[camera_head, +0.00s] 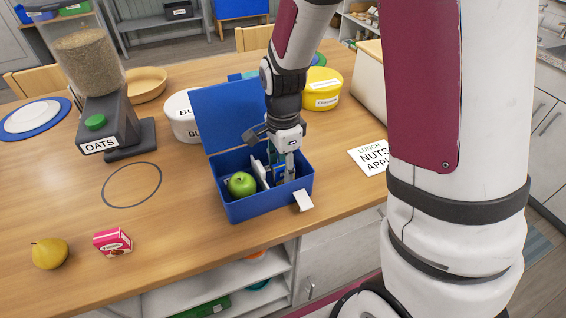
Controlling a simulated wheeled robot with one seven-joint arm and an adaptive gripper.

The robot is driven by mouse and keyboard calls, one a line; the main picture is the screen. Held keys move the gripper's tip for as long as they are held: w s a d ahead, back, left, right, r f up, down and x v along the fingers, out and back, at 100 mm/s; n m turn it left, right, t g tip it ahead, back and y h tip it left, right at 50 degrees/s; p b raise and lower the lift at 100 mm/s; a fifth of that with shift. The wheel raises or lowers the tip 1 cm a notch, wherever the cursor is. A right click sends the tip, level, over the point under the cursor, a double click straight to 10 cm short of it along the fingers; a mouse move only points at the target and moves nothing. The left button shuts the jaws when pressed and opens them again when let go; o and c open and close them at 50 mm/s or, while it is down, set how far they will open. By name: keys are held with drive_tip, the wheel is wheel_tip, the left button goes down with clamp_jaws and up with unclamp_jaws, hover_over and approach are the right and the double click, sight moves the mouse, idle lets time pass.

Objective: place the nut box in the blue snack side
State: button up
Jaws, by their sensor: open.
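The blue lunch box (240,208) stands open near the table's front edge, its lid (222,108) raised at the back. A white divider (260,174) splits its inside. A green apple (242,184) lies in the left compartment. My gripper (280,166) points down into the right compartment and is open. A small blue and white item (279,174), perhaps the nut box, stands beside the fingers in that compartment. It is mostly hidden, its label cannot be read, and I cannot tell whether the fingers touch it.
A card (370,157) reading lunch, nuts, apple lies right of the lunch box. An oats dispenser (100,110), a white tub (183,113) and a yellow tub (322,90) stand behind.

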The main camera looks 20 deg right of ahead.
sight(283, 165)
wheel_tip(283, 165, up, 12)
drive_tip(key=f, duration=0.1)
drive_tip(key=s+r+n+t, duration=0.2)
drive_tip(key=s+r+n, duration=0.3)
drive_tip(key=s+n, duration=0.3)
drive_tip(key=s+r+n+t, duration=0.3)
drive_tip(key=s+r+n, duration=0.3)
drive_tip(key=s+n, duration=0.3)
drive_tip(key=shift+s+d+r+n, duration=0.15)
drive_tip(key=shift+s+r+n, duration=0.15)
drive_tip(key=shift+s, duration=0.3)
drive_tip(key=shift+c, duration=0.2)
